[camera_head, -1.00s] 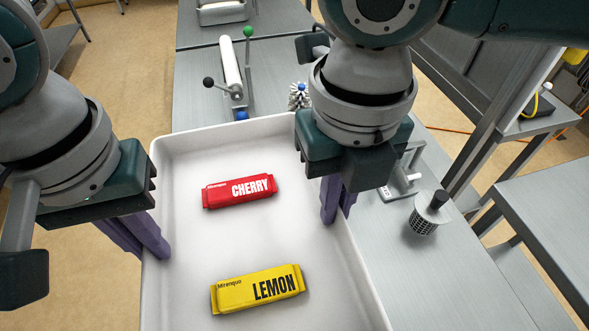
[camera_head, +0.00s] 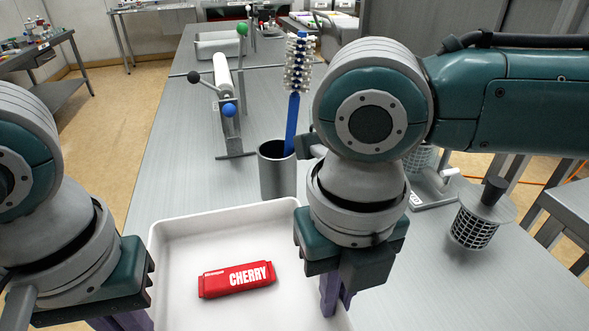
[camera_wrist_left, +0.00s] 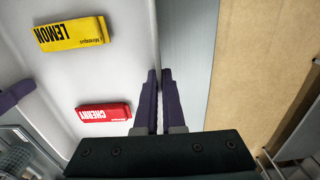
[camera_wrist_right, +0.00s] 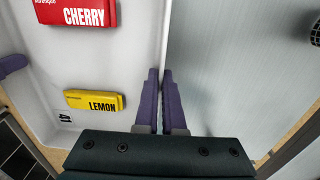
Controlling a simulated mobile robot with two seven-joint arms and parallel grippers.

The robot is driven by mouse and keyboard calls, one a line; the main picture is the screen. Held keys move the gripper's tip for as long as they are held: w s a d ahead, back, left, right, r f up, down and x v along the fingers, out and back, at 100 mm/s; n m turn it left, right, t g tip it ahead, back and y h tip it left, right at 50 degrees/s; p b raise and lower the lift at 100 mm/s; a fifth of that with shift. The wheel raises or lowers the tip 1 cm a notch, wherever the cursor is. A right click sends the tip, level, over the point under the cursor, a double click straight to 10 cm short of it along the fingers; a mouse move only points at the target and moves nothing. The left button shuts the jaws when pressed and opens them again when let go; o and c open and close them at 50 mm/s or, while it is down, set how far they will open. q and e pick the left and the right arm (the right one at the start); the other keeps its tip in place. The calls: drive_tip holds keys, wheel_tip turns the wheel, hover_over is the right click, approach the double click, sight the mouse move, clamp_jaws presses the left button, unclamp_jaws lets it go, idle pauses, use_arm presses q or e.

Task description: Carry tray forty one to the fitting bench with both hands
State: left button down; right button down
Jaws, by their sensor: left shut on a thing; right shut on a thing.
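The white tray (camera_head: 182,239) is at the bottom of the head view, with its near part cut off. A red CHERRY packet (camera_head: 237,279) lies in it. A yellow LEMON packet (camera_wrist_left: 72,34) also lies in the tray, seen in both wrist views. My left gripper (camera_wrist_left: 157,75) is shut on one side wall of the tray. My right gripper (camera_wrist_right: 163,75) is shut on the opposite wall; in the head view its purple fingers (camera_head: 335,295) reach down at the tray's right side. The left fingertips are hidden in the head view.
A grey bench (camera_head: 165,140) runs ahead under and beyond the tray. A grey cup with a blue-handled brush (camera_head: 277,172) stands just beyond the tray's far edge. A wire basket (camera_head: 475,222) stands at the right.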

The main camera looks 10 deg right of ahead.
sight(330, 322)
use_arm(q)
drive_tip(key=shift+f, duration=0.35)
use_arm(e)
drive_tip(key=shift+f, duration=0.4)
